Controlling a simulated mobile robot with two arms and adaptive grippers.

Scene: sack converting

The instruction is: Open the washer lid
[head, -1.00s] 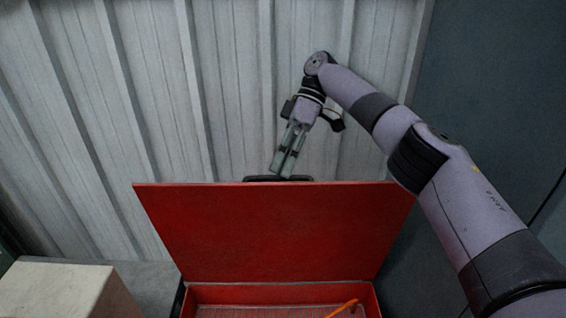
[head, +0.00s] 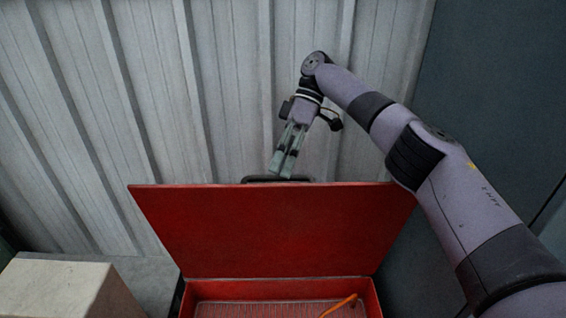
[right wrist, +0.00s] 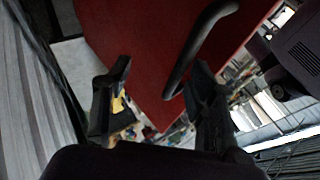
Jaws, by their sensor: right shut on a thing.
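The red washer lid (head: 275,230) stands raised, near upright, above the red washer body (head: 279,285) in the head view. Its black handle (head: 260,179) sits at the lid's top edge. My right gripper (head: 283,166) is at the handle, shut on it, reaching down from above. In the right wrist view the curved handle (right wrist: 200,40) and red lid (right wrist: 135,45) show beyond the two dark fingers (right wrist: 155,105); the exact contact is partly hidden. My left gripper is not in view.
Inside the washer lie a mesh tray (head: 255,310) and an orange thing (head: 342,304). A pale box (head: 55,287) stands at the lower left. A corrugated metal wall (head: 200,90) rises close behind the lid. A dark panel (head: 495,90) is at the right.

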